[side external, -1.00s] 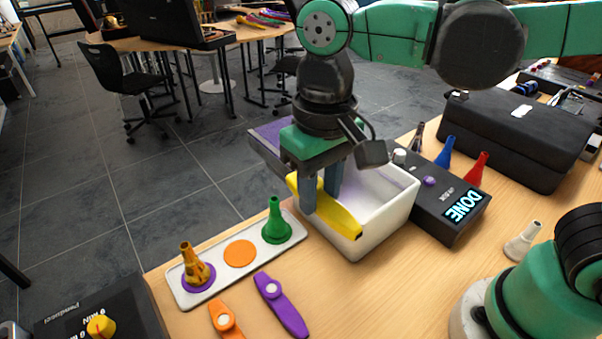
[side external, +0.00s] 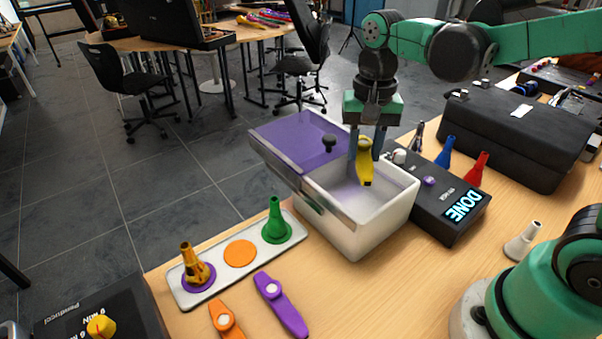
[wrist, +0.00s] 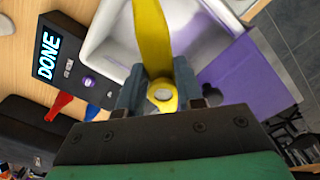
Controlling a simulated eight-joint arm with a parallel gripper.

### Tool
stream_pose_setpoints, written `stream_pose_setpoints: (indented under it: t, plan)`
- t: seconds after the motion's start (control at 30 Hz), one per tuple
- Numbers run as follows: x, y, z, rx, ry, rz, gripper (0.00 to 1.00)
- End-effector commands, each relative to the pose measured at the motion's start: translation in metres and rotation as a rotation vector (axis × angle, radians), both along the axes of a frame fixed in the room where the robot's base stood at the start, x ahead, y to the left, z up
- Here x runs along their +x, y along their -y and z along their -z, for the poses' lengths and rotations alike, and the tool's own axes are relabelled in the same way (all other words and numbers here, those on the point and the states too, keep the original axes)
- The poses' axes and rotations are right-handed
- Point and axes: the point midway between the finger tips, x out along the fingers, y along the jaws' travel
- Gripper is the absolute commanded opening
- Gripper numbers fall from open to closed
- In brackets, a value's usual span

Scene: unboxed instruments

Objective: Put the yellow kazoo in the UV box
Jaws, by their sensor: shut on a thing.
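The yellow kazoo (side external: 365,162) is held between the fingers of my gripper (side external: 365,158), above the back part of the white UV box (side external: 345,236). In the wrist view my gripper (wrist: 160,95) is shut on the kazoo (wrist: 152,40) near its round hole, and its long end points away over the box (wrist: 100,45). The box is open at the top. Its purple lid (side external: 300,140) with a dark knob is slid to the back left. The control unit (side external: 440,205) beside the box shows DONE.
Purple (side external: 280,304) and orange (side external: 226,322) kazoos lie in front. A white tray (side external: 215,279) holds a brown and a green nozzle-shaped piece. Blue (side external: 445,153) and red (side external: 477,169) pieces stand behind the control unit, by a black case (side external: 520,135).

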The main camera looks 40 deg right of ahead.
Motion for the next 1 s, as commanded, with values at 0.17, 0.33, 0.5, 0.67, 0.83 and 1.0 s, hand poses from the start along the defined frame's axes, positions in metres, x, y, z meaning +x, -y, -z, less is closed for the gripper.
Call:
stream_pose_setpoints:
  t: [0.17,0.33,0.5,0.67,0.83,1.0]
  plan:
    - [0.000,0.000,0.017,0.000,0.000,0.003,0.00]
    - [0.000,0.000,0.041,0.000,0.000,0.001,0.00]
    - [0.000,0.000,0.065,0.000,0.000,0.001,0.00]
    - [0.000,0.000,0.086,0.000,0.000,0.000,0.00]
    - [0.000,0.000,0.100,0.000,0.000,0.000,0.00]
    - [0.000,0.000,0.107,0.000,0.000,0.000,0.00]
